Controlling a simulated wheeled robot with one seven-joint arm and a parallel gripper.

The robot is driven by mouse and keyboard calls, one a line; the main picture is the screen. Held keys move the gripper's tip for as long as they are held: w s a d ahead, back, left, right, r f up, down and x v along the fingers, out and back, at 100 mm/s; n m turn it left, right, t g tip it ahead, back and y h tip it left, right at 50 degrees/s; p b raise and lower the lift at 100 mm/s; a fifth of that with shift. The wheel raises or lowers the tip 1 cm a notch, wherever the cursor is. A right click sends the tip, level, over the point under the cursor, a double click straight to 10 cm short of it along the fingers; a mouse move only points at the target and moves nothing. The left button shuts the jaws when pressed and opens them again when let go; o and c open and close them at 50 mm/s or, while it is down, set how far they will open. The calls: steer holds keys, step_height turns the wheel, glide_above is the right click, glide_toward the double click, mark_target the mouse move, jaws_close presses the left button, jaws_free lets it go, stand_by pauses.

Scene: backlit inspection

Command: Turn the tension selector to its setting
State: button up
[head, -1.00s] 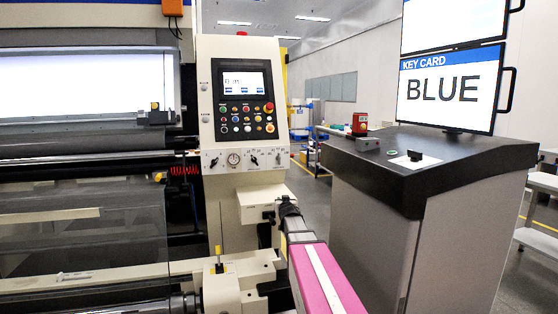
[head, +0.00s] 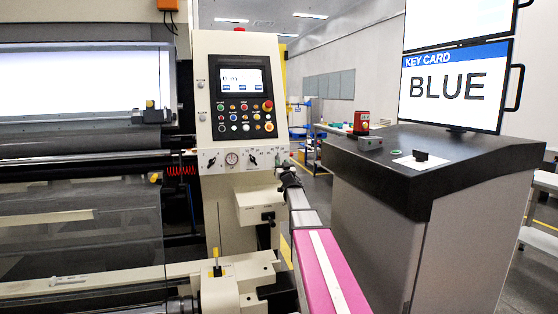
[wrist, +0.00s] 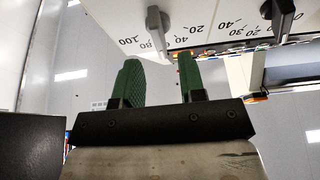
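No label shows which is the tension selector. My gripper (wrist: 159,60) has two green fingers, spread apart and empty. The grey knob lies beyond the tips, in line with the gap, apparently untouched. The fingertips are hard to make out in the head view.
A screen (head: 455,85) reads KEY CARD BLUE above a dark-topped console (head: 440,180) on the right. A beige box (head: 258,205) juts out below the panel.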

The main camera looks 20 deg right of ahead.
mark_target(279, 159)
steer(key=x, duration=0.5)
steer(key=shift+w, duration=0.1)
jaws_close()
steer(key=shift+n, duration=0.5)
steer(key=shift+a+n+g+y, duration=0.1)
steer(key=shift+n+g+y, duration=0.1)
steer(key=shift+n+y, duration=1.25)
steer(key=shift+n+g+y, duration=0.2)
steer(key=shift+n+y, duration=0.45)
steer(key=shift+n, duration=1.6)
